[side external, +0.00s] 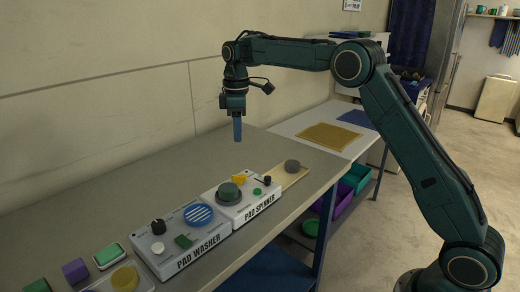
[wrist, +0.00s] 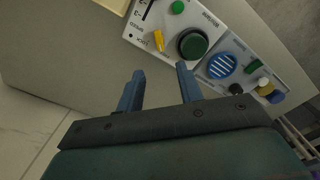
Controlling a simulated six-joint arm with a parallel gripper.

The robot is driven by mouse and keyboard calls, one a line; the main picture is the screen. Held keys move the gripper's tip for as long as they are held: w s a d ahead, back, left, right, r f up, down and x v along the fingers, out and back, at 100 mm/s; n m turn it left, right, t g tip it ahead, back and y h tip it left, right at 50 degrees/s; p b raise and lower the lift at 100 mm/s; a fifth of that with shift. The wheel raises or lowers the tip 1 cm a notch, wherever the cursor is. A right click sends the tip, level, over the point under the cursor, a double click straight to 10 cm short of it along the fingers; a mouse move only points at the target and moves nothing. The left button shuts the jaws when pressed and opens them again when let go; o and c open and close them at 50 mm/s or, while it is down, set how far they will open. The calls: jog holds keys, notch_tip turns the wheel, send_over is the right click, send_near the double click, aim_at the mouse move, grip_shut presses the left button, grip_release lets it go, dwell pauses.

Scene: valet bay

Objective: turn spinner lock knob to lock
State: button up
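The pad spinner (side external: 262,207) is a pale box on the bench, also seen at the top of the wrist view (wrist: 206,20). A yellow pointer knob (side external: 239,180) sits at its back edge and looks like the lock knob. My gripper (side external: 237,139) hangs pointing down, well above the bench and behind the spinner. In the wrist view its two blue fingers (wrist: 160,76) are apart with nothing between them.
The pad washer (side external: 205,240) with a blue striped disc (side external: 198,214) adjoins the spinner. A wooden board with a grey disc (side external: 292,166) lies at its other end. Coloured blocks (side external: 75,271) stand at the lower left. The bench behind the boxes is clear up to the wall.

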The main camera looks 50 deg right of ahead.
aim_at(239, 176)
jog(key=shift+w+f, duration=0.15)
jog(key=shift+f, duration=0.1)
jog(key=shift+f, duration=0.15)
notch_tip(239, 176, down, 14)
jog(key=shift+r, duration=0.25)
dwell(0.5)
grip_shut()
